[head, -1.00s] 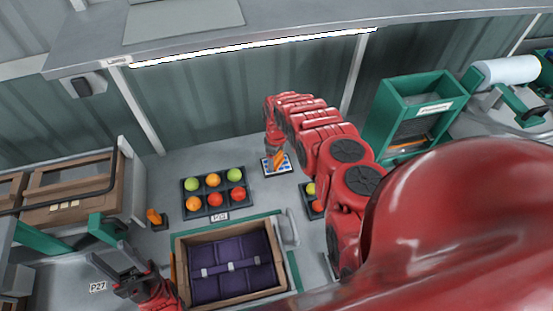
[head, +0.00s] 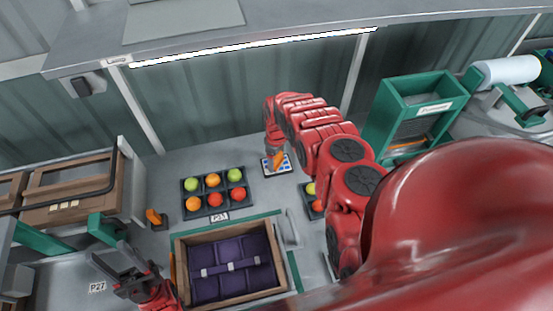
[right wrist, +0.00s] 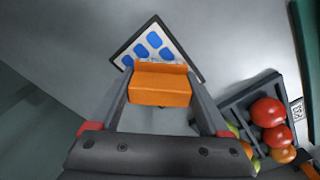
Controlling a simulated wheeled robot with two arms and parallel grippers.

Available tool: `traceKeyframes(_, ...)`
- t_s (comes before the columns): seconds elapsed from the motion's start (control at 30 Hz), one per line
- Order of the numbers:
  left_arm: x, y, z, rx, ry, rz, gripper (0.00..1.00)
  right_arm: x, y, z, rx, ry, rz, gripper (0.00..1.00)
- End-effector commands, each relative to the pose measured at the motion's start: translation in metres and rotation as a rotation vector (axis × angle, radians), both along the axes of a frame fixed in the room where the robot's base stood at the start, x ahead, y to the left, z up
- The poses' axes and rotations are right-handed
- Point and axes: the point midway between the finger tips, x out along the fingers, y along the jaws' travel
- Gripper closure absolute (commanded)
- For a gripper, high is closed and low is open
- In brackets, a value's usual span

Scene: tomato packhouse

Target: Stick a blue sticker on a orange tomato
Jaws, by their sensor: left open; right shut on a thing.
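My right gripper (right wrist: 160,92) is shut on an orange block-shaped tool (right wrist: 160,84), held over a card of blue stickers. The sticker card (right wrist: 124,61) shows several blue stickers in the right wrist view. In the head view the card (head: 267,168) lies on the bench under the orange tool (head: 279,160); I cannot tell whether they touch. An orange tomato (head: 212,180) sits in the back row of a dark tray, and another orange tomato (head: 193,203) in its front left cell. My left gripper (head: 117,262) is open and empty at the lower left.
The dark tray (head: 204,212) also holds green and red tomatoes. A wooden crate (head: 262,293) with a purple lining stands in front. A second tray of tomatoes is mostly hidden by my right arm. A small orange item (head: 154,217) stands left. A green bin (head: 383,122) stands right.

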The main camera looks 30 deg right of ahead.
Motion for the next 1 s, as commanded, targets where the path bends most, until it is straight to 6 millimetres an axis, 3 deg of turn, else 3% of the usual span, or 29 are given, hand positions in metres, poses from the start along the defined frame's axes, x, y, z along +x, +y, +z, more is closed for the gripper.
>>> traceKeyframes(0.7,0.000,0.000,0.039,0.000,0.000,0.000,0.50,0.001,0.000,0.063,-0.001,-0.003,0.000,0.60)
traceKeyframes(1.0,0.000,0.000,0.041,0.000,0.000,0.000,0.50,0.000,0.000,0.069,0.000,-0.001,0.000,0.60)
